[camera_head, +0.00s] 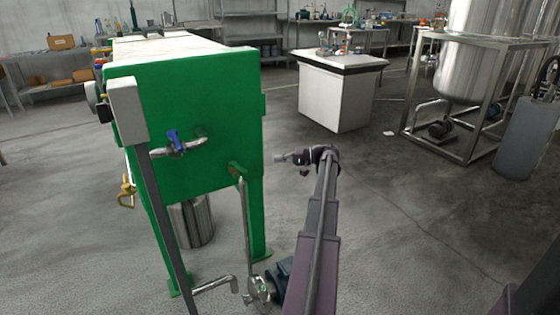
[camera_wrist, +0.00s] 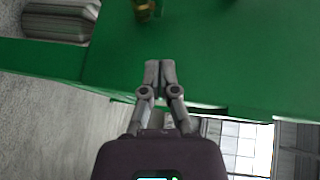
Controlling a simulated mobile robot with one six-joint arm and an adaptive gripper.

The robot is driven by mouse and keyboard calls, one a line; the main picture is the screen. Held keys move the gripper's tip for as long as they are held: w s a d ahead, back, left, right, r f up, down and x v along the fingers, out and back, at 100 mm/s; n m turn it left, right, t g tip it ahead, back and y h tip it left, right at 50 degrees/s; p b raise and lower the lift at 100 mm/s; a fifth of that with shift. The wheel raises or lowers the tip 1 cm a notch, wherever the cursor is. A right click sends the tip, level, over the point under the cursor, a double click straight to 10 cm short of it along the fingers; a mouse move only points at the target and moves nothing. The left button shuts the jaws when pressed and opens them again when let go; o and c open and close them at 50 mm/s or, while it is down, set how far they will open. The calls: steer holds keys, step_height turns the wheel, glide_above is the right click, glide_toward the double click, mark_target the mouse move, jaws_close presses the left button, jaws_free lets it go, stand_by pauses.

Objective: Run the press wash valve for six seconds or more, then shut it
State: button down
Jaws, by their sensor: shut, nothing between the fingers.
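A green press (camera_head: 190,95) stands at left. A blue-handled valve (camera_head: 175,140) sits on a short steel pipe on its near face; this looks like the wash valve. The blue handle stands roughly upright, across the pipe. No flow can be made out. My gripper (camera_head: 279,158) is right of the press, clear of the valve, pointing left toward the press. In the wrist view my gripper (camera_wrist: 160,66) has its fingers together and empty in front of the green panel (camera_wrist: 215,50). The blue handle is not visible there.
A grey box on a post (camera_head: 128,110) stands left of the valve. A brass valve (camera_head: 127,192) hangs lower left. A steel pipe (camera_head: 246,225) runs down to a pump (camera_head: 262,290). A brass fitting (camera_wrist: 145,10) shows in the wrist view.

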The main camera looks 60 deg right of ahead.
mark_target(240, 168)
steer(key=w+a+f+b, duration=0.1)
steer(key=w+a+f, duration=0.1)
steer(key=w+a, duration=0.5)
steer(key=shift+w+a+b, duration=0.35)
steer(key=shift+w+a, duration=0.05)
steer(key=shift+a, duration=0.05)
steer(key=shift+a, duration=0.65)
